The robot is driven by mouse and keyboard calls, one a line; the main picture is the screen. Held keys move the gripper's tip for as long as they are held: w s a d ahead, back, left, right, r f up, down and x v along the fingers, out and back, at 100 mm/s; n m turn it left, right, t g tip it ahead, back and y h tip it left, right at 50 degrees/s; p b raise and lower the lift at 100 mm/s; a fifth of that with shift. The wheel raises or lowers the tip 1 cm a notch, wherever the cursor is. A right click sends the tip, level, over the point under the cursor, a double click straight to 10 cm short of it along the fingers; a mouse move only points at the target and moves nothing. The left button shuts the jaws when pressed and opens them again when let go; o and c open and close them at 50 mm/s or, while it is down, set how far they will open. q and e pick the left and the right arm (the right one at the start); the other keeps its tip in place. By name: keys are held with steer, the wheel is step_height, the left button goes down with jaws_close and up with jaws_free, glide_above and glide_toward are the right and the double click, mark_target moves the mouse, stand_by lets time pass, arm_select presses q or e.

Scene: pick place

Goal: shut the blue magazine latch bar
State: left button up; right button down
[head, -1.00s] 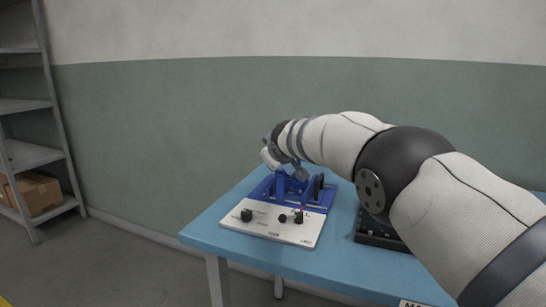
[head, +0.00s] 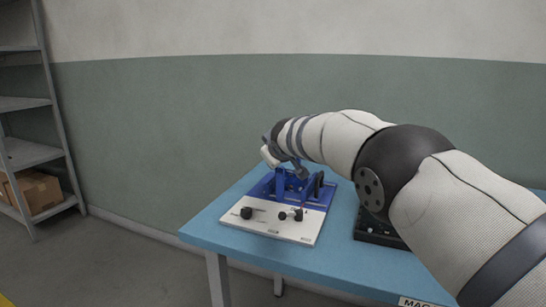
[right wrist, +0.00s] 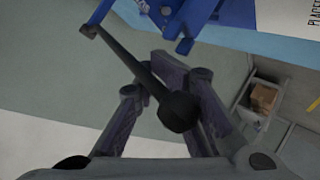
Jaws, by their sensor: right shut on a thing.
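The blue magazine (head: 315,190) stands on the back part of a white and blue base board (head: 262,219) on the table. In the right wrist view, part of its blue frame (right wrist: 192,20) shows at the top. A dark latch bar (right wrist: 130,65) with a round knob runs slantwise from the upper left to between my fingers. My right gripper (right wrist: 180,78) is shut on this bar near its knob end. In the head view my right wrist hides most of the gripper and the bar. My left gripper is in neither view.
The board has black knobs (head: 246,213) at its front. A black tray (head: 375,232) lies to its right on the blue table (head: 222,221), partly behind my arm. Grey shelves (head: 30,155) with a cardboard box (head: 38,192) stand at the far left.

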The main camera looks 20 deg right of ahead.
steer(key=c, duration=1.7)
jaws_free()
steer(key=shift+d+f, duration=0.45)
steer(key=shift+d, duration=0.15)
steer(key=shift+d+r, duration=0.1)
steer(key=shift+r, duration=0.15)
steer(key=v, duration=0.8)
steer(key=a+v, duration=0.1)
steer(key=v, duration=0.3)
